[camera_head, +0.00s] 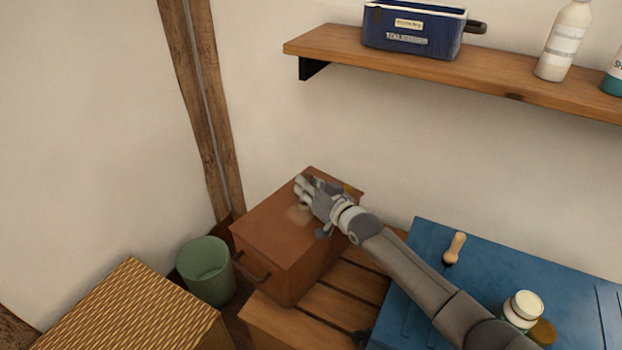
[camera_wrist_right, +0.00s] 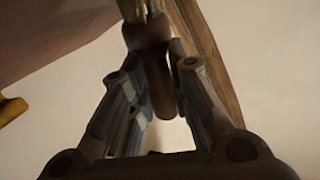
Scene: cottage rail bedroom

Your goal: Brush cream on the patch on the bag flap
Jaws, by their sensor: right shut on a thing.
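The brown bag (camera_head: 275,235) stands on a slatted wooden rack, its flap on top. A pale patch (camera_head: 298,213) shows on the flap, partly hidden by my right gripper. My right gripper (camera_head: 305,190) is over the flap, its fingers close to the patch. In the right wrist view, the gripper (camera_wrist_right: 158,95) is shut on a brown-handled brush (camera_wrist_right: 152,65) with pale bristles at the top edge of the picture. Whether the bristles touch the patch I cannot tell. An open jar of white cream (camera_head: 526,305) stands on the blue surface. My left gripper is out of view.
The blue surface (camera_head: 425,235) at right also holds a brush with a pale handle (camera_head: 455,246) and a yellowish lid (camera_head: 543,332). A shelf (camera_head: 500,80) with a blue caddy (camera_head: 412,35) and bottles is above. A green bin (camera_head: 207,270) and a wicker box (camera_head: 130,310) stand left.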

